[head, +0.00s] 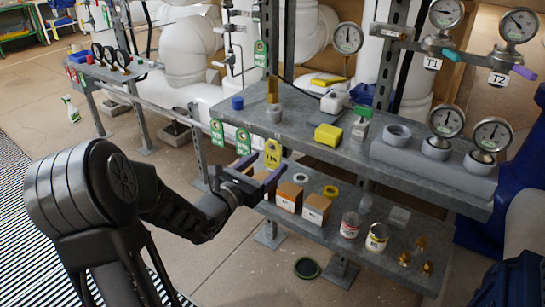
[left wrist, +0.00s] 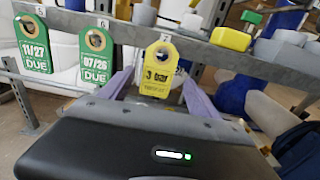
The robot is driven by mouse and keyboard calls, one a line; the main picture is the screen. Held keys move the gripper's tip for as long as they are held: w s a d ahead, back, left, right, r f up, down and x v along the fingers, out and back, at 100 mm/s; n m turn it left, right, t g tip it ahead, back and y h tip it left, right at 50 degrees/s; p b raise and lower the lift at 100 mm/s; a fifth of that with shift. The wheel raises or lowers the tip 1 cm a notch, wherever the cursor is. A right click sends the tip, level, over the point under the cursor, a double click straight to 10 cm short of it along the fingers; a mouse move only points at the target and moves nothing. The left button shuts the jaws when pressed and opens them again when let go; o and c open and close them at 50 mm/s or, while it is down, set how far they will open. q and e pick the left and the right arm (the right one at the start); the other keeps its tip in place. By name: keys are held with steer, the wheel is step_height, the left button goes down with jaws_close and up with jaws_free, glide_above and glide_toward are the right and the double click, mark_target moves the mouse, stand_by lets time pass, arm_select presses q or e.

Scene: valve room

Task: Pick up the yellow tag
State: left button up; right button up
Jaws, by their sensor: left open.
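The yellow tag (head: 272,153) hangs from the front edge of the metal shelf, right of two green tags. In the left wrist view the yellow tag (left wrist: 160,70) is upright, with a dark eyelet at its top. My left gripper (head: 260,177) is open just below and in front of it in the head view. In the left wrist view the purple fingers stand apart, one on each side of the tag's lower part. I cannot tell whether either finger touches it. My right gripper is in neither view.
Two green tags (head: 243,141) (head: 217,133) hang close to the left on the shelf edge (head: 330,157). Cardboard boxes (head: 289,197) and cans (head: 351,224) stand on the lower shelf. Gauges and pipe fittings (head: 436,147) stand at the right. The floor at left is mostly clear.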

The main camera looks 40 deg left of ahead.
mark_target(273, 156)
arm_select(q)
steer(key=shift+w, duration=0.9)
steer(key=shift+w, duration=0.15)
steer(key=w, duration=0.5)
steer(key=shift+a+r+b, duration=0.1)
steer(key=shift+a+b, duration=0.2)
steer(key=shift+c, duration=0.4)
steer(key=c, duration=1.1)
